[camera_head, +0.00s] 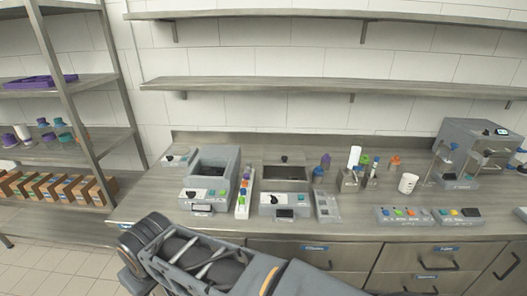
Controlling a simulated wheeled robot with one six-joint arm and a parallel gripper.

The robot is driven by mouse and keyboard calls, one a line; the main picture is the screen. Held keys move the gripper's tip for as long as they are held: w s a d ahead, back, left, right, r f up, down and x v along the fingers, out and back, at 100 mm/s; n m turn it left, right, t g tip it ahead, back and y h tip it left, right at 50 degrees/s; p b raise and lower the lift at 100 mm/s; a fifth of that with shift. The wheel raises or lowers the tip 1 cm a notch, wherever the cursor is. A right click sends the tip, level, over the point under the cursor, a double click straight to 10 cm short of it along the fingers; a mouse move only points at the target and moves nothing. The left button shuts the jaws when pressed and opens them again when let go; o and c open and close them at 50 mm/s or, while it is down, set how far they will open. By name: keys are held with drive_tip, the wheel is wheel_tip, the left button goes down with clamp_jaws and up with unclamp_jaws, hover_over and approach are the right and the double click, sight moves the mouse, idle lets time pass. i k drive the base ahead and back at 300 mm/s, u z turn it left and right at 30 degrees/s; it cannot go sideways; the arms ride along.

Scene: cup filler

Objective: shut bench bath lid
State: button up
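Two grey bath-like units stand on the steel bench, and I cannot tell from the picture which one the task means. The left unit (233,180) is a raised box with an open-looking recess in its top and a white control panel (203,196) in front. A flat pale plate with a dark knob (178,156) lies at its back left; it may be a lid. The right unit (285,185) has a dark recessed top with a small black knob at its back edge; whether it is covered is unclear. My gripper is not in view; part of my arm fills the bottom.
A strip of coloured pieces (243,193) stands between the units. Bottles, a white cup (408,183), button panels (403,215) and a grey machine (480,140) stand right. Shelves hang above; a rack (70,95) stands left. My arm lies before the bench's front edge.

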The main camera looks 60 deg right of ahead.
sight(270, 158)
drive_tip(key=i, duration=0.35)
drive_tip(key=z, duration=2.05)
drive_tip(key=i, duration=0.5)
drive_tip(key=z, duration=0.05)
